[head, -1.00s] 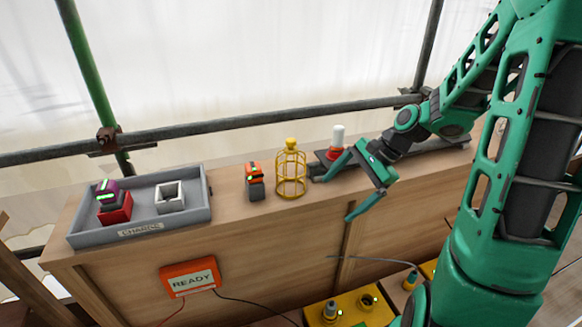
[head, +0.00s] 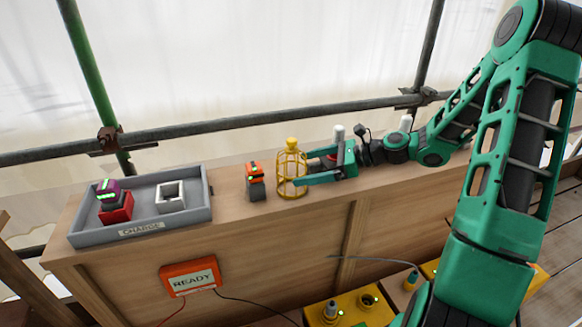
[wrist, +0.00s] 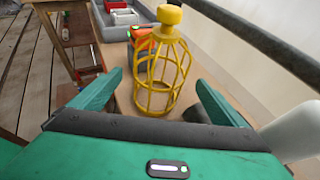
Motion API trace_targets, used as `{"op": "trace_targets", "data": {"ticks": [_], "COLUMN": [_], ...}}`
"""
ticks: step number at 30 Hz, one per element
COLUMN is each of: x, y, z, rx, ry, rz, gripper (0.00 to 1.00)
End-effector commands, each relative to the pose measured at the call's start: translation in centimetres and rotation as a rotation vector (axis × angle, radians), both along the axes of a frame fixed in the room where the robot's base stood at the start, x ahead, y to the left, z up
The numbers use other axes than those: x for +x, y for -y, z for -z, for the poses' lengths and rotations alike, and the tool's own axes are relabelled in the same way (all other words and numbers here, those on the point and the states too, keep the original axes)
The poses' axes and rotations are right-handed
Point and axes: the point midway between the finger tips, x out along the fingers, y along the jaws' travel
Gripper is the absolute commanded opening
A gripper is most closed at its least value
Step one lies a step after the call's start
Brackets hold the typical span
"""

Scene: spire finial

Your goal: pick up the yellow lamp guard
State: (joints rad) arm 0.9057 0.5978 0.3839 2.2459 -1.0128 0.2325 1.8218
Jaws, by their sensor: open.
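The yellow lamp guard (head: 291,170) is a wire cage with a solid yellow knob on top. It stands upright on the wooden bench top, and it also shows in the wrist view (wrist: 163,65). My gripper (head: 307,168) is open at its right side, with the fingers pointing left at the cage. In the wrist view my gripper (wrist: 158,85) has one finger on each side and the cage stands ahead, between the finger lines. I cannot tell whether the fingertips reach past its near bars. The fingers hold nothing.
An orange and grey device (head: 255,181) stands just left of the guard. A grey CHARGE tray (head: 140,231) holds a purple-topped item and a white box. A white-topped cylinder (head: 339,133) stands behind my gripper. A scaffold pipe (head: 230,124) runs behind the bench.

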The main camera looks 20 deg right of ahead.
Motion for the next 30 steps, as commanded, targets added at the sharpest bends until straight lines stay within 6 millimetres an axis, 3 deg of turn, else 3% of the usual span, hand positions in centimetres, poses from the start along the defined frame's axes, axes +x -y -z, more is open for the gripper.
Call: {"op": "trace_targets", "data": {"ticks": [7,15,23,29,30], "x": [0.6,2.3,2.5,2.5,2.5], "y": [-1.2,-4.1,-4.4,-4.4,-4.4], "z": [0.5,1.8,2.0,2.0,2.0], "rx": [-0.001,-0.001,-0.002,-0.002,-0.002], "ry": [0.001,0.001,0.001,0.001,0.001], "rz": [-0.003,-0.003,0.000,-0.001,-0.001], "gripper": [0.95,0.95,0.95,0.50,0.50]}}
